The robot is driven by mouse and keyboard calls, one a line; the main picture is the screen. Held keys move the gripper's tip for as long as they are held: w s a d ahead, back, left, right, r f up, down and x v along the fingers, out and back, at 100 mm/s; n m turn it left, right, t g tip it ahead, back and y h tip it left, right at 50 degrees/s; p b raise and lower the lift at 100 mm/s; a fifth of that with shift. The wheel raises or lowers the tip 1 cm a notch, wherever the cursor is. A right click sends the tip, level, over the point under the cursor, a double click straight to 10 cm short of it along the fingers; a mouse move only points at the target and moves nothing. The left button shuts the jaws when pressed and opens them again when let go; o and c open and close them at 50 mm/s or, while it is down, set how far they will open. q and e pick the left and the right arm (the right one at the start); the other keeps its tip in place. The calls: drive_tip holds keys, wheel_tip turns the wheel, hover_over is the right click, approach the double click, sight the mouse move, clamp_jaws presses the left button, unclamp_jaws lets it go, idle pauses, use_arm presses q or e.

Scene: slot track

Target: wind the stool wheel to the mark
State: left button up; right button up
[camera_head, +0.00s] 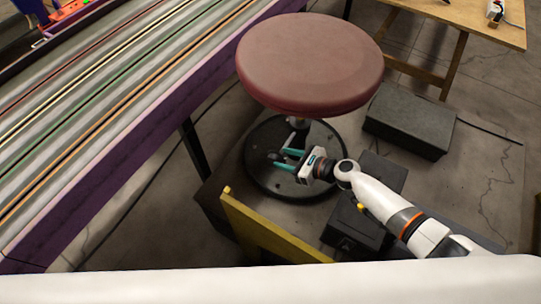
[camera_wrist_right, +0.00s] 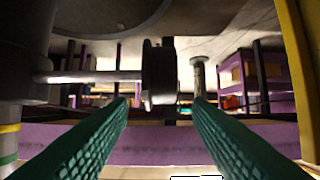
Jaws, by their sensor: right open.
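The stool has a round dark red seat (camera_head: 310,62) above a black disc base (camera_head: 262,180). In the right wrist view a dark wheel (camera_wrist_right: 158,75) shows nearly edge-on at the end of a horizontal grey shaft (camera_wrist_right: 95,76). The shaft comes from the stool's post (camera_wrist_right: 22,60) at the left. My right gripper (camera_head: 279,159) is under the seat, open and empty, its teal fingers pointing left. In the right wrist view the wheel appears between and just beyond the fingertips (camera_wrist_right: 160,102); I see no contact. Yellow and green bands (camera_wrist_right: 9,140) ring the lower post. My left gripper is out of view.
A purple-sided slot track (camera_head: 110,165) runs along the left. A yellow board (camera_head: 265,235) stands in front of the base. A dark box (camera_head: 410,120) sits right of the stool, and a wooden table (camera_head: 470,20) is at the back right. Bare floor lies at the far right.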

sight(271, 155)
drive_tip(key=b+x, duration=0.1)
drive_tip(key=x, duration=0.5)
drive_tip(key=shift+c, duration=0.4)
drive_tip(key=c, duration=0.9)
drive_tip(key=shift+r+p, duration=0.15)
drive_tip(key=shift+p, duration=0.2)
drive_tip(key=g+h+p, duration=0.1)
drive_tip(key=p, duration=0.3)
drive_tip(key=g+h+p, duration=0.1)
drive_tip(key=h+p, duration=0.1)
drive_tip(key=p, duration=0.3)
drive_tip(key=shift+w+a, duration=0.15)
drive_tip(key=shift+a, duration=0.25)
drive_tip(key=shift+f+g+h+p, duration=0.65)
drive_tip(key=shift+g+h+p, duration=0.15)
drive_tip(key=shift+h, duration=0.2)
